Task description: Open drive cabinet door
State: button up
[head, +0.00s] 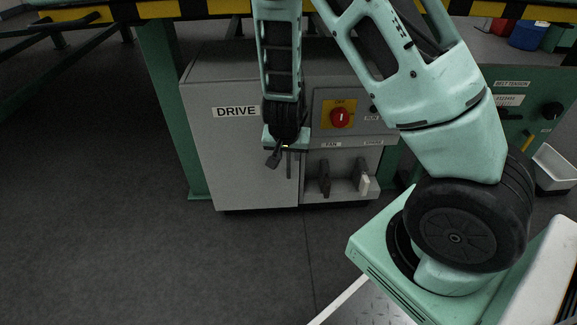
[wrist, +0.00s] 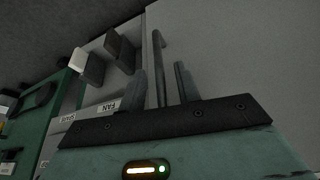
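The grey drive cabinet stands low under the frame, with its door (head: 235,150) labelled DRIVE on the left half. The door looks shut. A slim upright bar handle (head: 289,164) is at the door's right edge, partly covered by my gripper (head: 273,156) in the head view. In the wrist view the handle (wrist: 159,62) shows between the two fingers of my gripper (wrist: 162,88), with a gap on each side. The fingers are open. I cannot tell how deep the handle sits between them.
Right of the door are a red rotary switch (head: 340,117) on a yellow plate, a dark FAN lever (head: 324,178) and a pale SPARE lever (head: 364,183). A green post (head: 175,110) stands left of the cabinet. The floor in front of the door is clear.

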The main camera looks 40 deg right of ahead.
jog(key=shift+b+x, duration=0.45)
jog(key=shift+x, duration=0.75)
grip_shut()
jog(key=shift+s+a, duration=0.1)
